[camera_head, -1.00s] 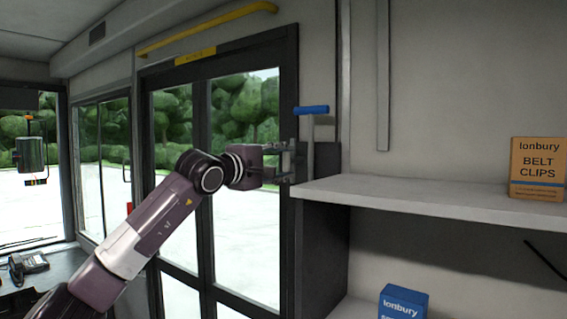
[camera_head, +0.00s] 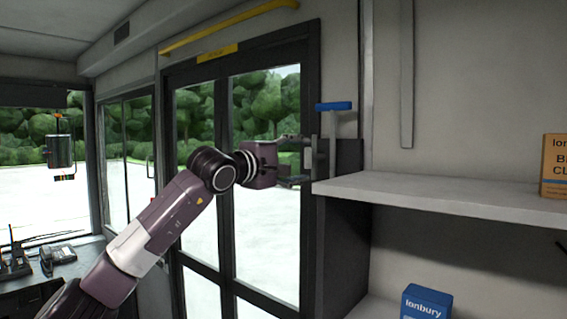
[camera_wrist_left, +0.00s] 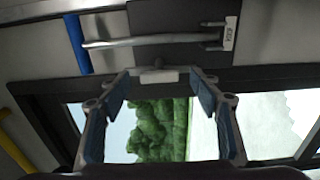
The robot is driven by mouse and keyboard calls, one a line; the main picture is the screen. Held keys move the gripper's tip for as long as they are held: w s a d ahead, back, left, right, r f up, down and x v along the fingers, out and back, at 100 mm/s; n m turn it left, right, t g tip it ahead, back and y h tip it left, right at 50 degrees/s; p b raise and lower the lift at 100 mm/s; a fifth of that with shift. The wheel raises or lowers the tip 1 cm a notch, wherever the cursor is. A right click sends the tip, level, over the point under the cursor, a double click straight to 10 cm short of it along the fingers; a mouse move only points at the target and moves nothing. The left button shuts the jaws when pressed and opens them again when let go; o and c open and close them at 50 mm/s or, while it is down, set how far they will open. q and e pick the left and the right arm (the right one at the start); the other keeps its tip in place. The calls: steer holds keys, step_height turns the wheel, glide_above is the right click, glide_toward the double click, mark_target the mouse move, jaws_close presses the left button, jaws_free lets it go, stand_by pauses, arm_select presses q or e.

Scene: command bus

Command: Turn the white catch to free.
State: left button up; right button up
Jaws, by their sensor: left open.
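The white catch (camera_wrist_left: 158,76) is a small pale block with a short grey knob above it, on the dark door frame in the left wrist view. I cannot tell which way it is turned. My left gripper (camera_wrist_left: 160,92) is open and empty, with one finger to each side of the catch in that view; no contact is visible. In the head view my left gripper (camera_head: 301,160) is at the door's right edge, left of the lever post, and the catch is hard to make out there. My right gripper is not in view.
A grey lever with a blue handle (camera_head: 333,106) stands just right of my gripper; its blue handle also shows in the wrist view (camera_wrist_left: 77,44). A white shelf (camera_head: 440,193) juts out at right, with an orange box (camera_head: 554,166) on it. A blue box (camera_head: 426,302) is below.

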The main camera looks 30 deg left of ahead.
arm_select(q)
steer(key=s+a, duration=0.1)
steer(key=s, duration=0.8)
steer(key=shift+s+a, duration=0.15)
steer(key=shift+s, duration=0.05)
